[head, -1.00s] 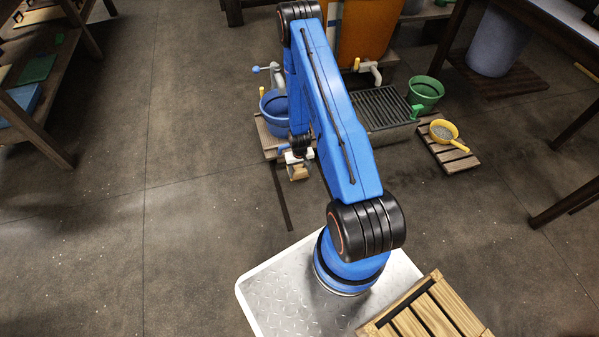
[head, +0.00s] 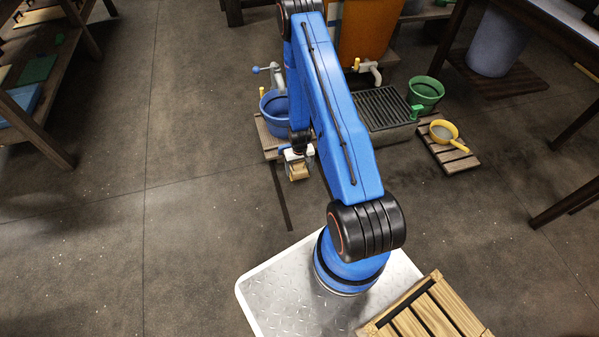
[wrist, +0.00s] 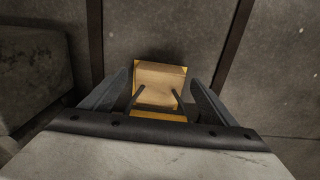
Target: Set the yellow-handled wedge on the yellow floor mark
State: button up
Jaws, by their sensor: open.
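The wedge (wrist: 160,80), a pale wooden block, lies on the floor and shows between my jaws in the wrist view. Its yellow handle (wrist: 160,116) is a bar toward my palm, joined by two dark rods. In the head view the wedge (head: 299,172) shows just below my gripper (head: 298,161). My gripper (wrist: 158,79) is open, with one grey finger on each side of the wedge and gaps between. Yellow edges of the floor mark (wrist: 134,66) peek out around the far corners of the wedge; most of the mark is hidden under it.
A slatted stand with a blue bucket (head: 274,105) is just behind my gripper. A dark grating (head: 385,107), a green bucket (head: 425,93) and a yellow pan (head: 444,131) stand to the right. A dark strip (head: 281,197) runs along the floor. The floor at left is clear.

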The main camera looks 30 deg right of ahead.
notch_tip(320, 180, up, 10)
notch_tip(320, 180, up, 22)
jog(key=f+t, duration=0.1)
send_over(299, 171)
jog(key=w+a, duration=0.3)
jog(key=s+a+r+n+t, duration=0.1)
jog(key=s+a+r, duration=0.15)
jog(key=r, duration=0.65)
jog(key=s+a+r+n, duration=0.1)
jog(key=s+a+r, duration=0.15)
jog(key=r, duration=0.65)
jog(key=s+a+r+t, duration=0.1)
jog(key=s+a+r, duration=0.3)
jog(key=s+r, duration=0.8)
jog(key=s+a+r+t, duration=0.1)
jog(key=s+r, duration=0.3)
jog(key=s, duration=0.4)
jog(key=s+a+r+n, duration=0.1)
jog(key=s+r, duration=0.3)
jog(key=s, duration=0.4)
jog(key=shift+a+t, duration=0.4)
jog(key=shift+a, duration=0.35)
jog(key=shift+r, duration=0.1)
jog(key=shift+c, duration=0.3)
